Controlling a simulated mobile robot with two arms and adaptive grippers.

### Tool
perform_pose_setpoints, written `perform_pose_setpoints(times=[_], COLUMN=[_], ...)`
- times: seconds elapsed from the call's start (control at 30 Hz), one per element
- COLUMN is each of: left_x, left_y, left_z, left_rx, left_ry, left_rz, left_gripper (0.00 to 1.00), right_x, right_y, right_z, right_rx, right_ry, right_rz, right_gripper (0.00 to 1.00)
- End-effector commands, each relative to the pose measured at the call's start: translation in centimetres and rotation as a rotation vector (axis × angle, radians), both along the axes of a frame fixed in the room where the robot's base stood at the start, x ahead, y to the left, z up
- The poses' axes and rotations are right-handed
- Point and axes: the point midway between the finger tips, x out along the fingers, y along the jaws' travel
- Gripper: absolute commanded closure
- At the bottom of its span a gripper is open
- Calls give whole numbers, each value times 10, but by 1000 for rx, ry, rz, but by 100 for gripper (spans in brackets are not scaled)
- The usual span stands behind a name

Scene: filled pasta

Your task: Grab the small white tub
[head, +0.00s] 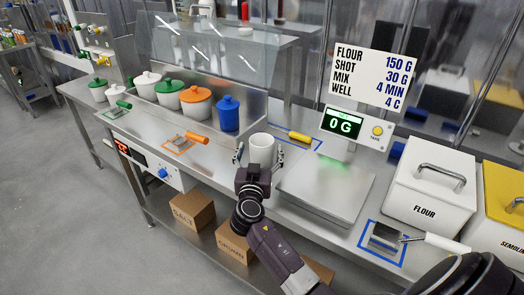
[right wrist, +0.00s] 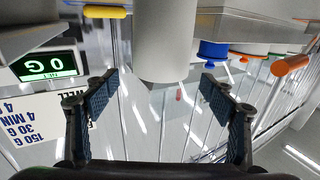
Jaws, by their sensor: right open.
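The small white tub (head: 262,146) is a plain upright cylinder on the steel counter, left of the scale. In the right wrist view the white tub (right wrist: 165,38) appears upside down near the top centre. My right gripper (head: 260,156) is open, with one finger on either side of the tub's near part. In the right wrist view my right gripper (right wrist: 158,80) shows clear gaps between both fingers and the tub. My left gripper is not in view.
Right of the tub stands a scale (head: 325,185) reading 0 G. A yellow-handled tool (head: 299,136) lies behind the tub; a blue lidded jar (head: 228,114) stands to its left. An orange-handled tool (head: 196,137) lies farther left. A flour bin (head: 428,195) stands at right.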

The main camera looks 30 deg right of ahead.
Motion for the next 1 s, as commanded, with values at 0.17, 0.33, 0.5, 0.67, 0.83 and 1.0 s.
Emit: perform_pose_setpoints(times=[0.17,0.33,0.5,0.67,0.83,1.0], left_x=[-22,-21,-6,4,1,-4], left_y=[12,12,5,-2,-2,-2], left_z=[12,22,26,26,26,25], left_rx=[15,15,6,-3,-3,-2], left_ry=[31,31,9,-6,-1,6], left_rz=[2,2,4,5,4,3], left_gripper=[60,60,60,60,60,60], right_x=[14,32,41,42,42,42], right_y=[-12,-25,-32,-33,-33,-33], right_z=[4,3,1,-1,-1,-1], right_rx=[-2,-2,1,1,1,1], right_ry=[2,2,1,1,1,1], right_rz=[-1,0,1,1,0,0], right_gripper=[24,24,24,24,31,50])
